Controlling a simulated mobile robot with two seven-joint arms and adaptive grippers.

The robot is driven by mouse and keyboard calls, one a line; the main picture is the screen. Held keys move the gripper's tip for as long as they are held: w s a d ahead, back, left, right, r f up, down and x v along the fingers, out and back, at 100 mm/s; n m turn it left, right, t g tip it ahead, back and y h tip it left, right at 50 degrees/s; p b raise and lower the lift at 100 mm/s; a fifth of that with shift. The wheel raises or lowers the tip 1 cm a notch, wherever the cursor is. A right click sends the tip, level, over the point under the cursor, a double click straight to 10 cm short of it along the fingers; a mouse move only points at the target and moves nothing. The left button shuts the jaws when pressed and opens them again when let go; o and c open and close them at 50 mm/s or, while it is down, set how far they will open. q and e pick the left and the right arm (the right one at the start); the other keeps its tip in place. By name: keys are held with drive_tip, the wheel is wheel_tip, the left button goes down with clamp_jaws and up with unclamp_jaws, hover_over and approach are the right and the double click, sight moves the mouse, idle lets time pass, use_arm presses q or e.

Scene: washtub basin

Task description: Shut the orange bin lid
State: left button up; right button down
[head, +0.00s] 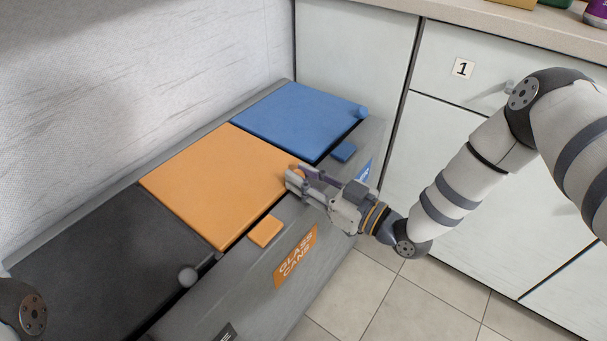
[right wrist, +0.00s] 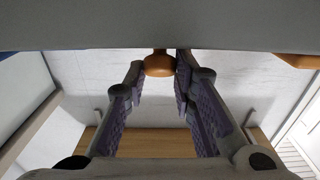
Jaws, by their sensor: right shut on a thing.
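The orange bin lid (head: 222,180) lies flat, about level with the lids beside it, over the middle compartment of the grey bin (head: 250,285). My right gripper (head: 298,180) is at the lid's front right corner. In the right wrist view its fingers (right wrist: 160,72) are shut on the lid's round orange knob (right wrist: 159,65), which shows between the tips. In the head view the gripper mostly hides this knob. My left gripper is out of view.
A blue lid (head: 290,118) lies behind the orange one and a black lid (head: 105,262) in front, both flat. An orange tab (head: 265,231) sits on the bin's front rim. White cabinets (head: 490,180) stand right. Tiled floor (head: 350,290) is clear.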

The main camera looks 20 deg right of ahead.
drive_tip(key=shift+s+d+f, duration=0.1)
drive_tip(key=shift+s+f, duration=0.2)
drive_tip(key=shift+f, duration=0.6)
drive_tip(key=c, duration=1.4)
unclamp_jaws()
drive_tip(key=shift+o, duration=0.2)
drive_tip(key=r+v, duration=0.1)
drive_tip(key=v, duration=1)
drive_tip(key=shift+d+r, duration=0.15)
drive_tip(key=shift+d, duration=0.1)
